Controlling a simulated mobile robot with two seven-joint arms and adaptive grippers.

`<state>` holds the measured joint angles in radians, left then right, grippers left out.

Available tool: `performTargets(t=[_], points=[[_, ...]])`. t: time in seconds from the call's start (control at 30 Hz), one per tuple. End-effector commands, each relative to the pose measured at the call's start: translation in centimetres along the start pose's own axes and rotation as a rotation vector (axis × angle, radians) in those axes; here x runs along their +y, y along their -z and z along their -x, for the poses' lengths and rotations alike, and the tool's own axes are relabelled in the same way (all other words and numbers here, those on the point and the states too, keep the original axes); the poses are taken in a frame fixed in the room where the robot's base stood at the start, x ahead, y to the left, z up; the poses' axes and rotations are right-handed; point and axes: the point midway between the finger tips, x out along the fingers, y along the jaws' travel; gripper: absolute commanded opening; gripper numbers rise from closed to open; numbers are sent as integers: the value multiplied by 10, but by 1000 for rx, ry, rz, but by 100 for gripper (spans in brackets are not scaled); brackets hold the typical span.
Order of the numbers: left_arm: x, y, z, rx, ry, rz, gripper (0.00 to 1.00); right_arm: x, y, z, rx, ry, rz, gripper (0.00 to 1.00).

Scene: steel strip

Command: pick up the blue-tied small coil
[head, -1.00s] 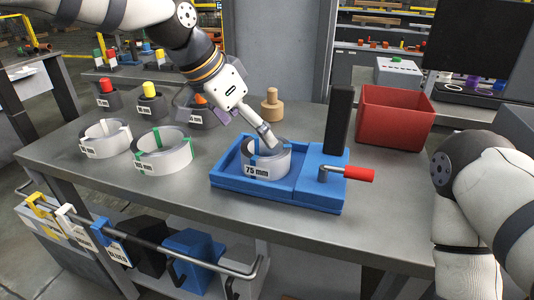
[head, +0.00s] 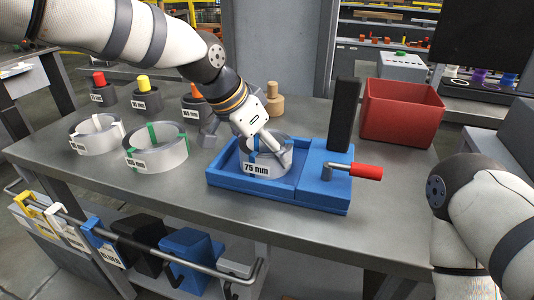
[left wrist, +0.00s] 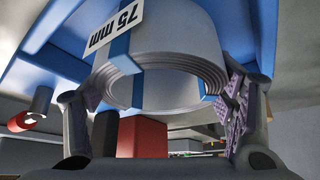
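The blue-tied small coil (head: 266,160) is a grey ring of strip with blue ties and a "75 mm" label. It sits in the blue tray (head: 228,183). My left gripper (head: 268,147) reaches down to the coil from above left. In the left wrist view the coil (left wrist: 180,45) lies between the two open fingers of the left gripper (left wrist: 163,108), one on each side; I cannot tell whether the pads touch it. In the head view the fingers are partly hidden. My right arm shows at the right; its gripper is out of view.
Two green-tied coils (head: 155,148) (head: 97,134) stand on the table left of the tray. A black upright block (head: 342,115) and a red-handled lever (head: 366,171) are at the tray's right. A red bin (head: 400,113) and wooden piece (head: 274,102) are behind.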

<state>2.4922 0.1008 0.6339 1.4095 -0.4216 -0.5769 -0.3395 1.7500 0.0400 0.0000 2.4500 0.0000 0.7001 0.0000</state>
Motion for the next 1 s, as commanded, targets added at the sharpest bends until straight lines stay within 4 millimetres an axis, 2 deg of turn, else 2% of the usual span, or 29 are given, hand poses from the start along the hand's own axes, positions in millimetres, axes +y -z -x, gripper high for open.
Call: performTargets(t=[0.03, 0.2, 0.33, 1.0], points=[[1, -1, -1, -2, -2, -1, 52, 0, 0, 0, 0, 0, 0, 74], [0, 2, 1, 6, 1, -1, 15, 0, 0, 0, 0, 0, 0, 74], [0, 5, 5, 7, 2, -2, 15, 0, 1, 2, 5, 0, 0, 74], [0, 34, 57, 10, 5, -3, 15, 0, 10, 16, 50, 2, 0, 74]])
